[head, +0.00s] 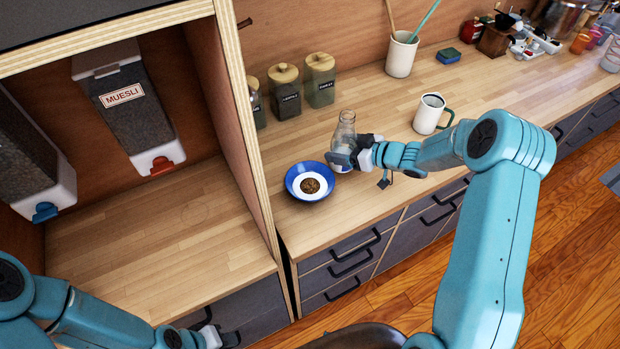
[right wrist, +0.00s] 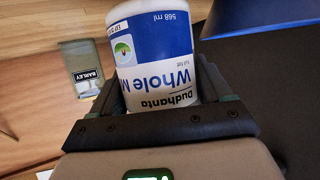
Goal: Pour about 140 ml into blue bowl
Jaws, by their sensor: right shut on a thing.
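The blue bowl (head: 292,184) sits on the wooden counter, with a small brown heap on its white inside. A clear bottle (head: 346,122) stands just right of and behind it, roughly upright. My right gripper (head: 355,155) is shut around the bottle. In the right wrist view the bottle's blue-and-white label (right wrist: 155,50) reads whole milk, 568 ml, and a blue curved edge of the bowl (right wrist: 255,15) shows at upper right. I cannot tell whether the bottle touches the counter. My left gripper (head: 220,338) is low in the head view, away from the bowl; its opening is unclear.
Lidded jars (head: 285,95) stand behind the bowl. A white mug (head: 428,116) and a utensil crock (head: 401,58) stand to the right. A wooden cabinet side (head: 240,120) rises left of the bowl, with a muesli dispenser (head: 125,105) inside. The counter's front edge is close.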

